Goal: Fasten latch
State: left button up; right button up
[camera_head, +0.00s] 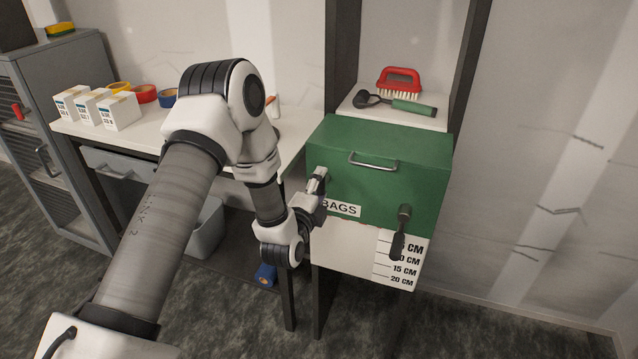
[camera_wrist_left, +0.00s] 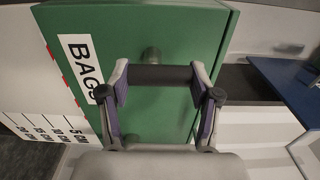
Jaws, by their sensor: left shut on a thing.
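The green box (camera_head: 430,165) marked BAGS has a metal handle on its upper front. A dark latch lever (camera_head: 400,240) hangs down from a round pivot at its lower right front. My left gripper (camera_head: 318,190) is at the left part of the front, beside the label. In the left wrist view its fingers (camera_wrist_left: 160,88) are shut on a second dark latch lever (camera_wrist_left: 160,75), which spans between the pads. A grey round pivot (camera_wrist_left: 151,55) shows just beyond the lever. In the head view, the gripper hides most of this latch. My right gripper is out of view.
A white panel with a centimetre scale (camera_head: 393,269) is below the green front. A red brush (camera_head: 399,82) and a green-handled tool (camera_head: 400,104) lie on the shelf above. A white bench (camera_head: 150,130) with boxes and tape rolls stands left. The floor at right is clear.

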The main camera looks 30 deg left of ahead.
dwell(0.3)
pick_arm(q)
jog(key=o, duration=1.1)
jog(key=shift+o, duration=0.2)
jog(key=v, duration=1.2)
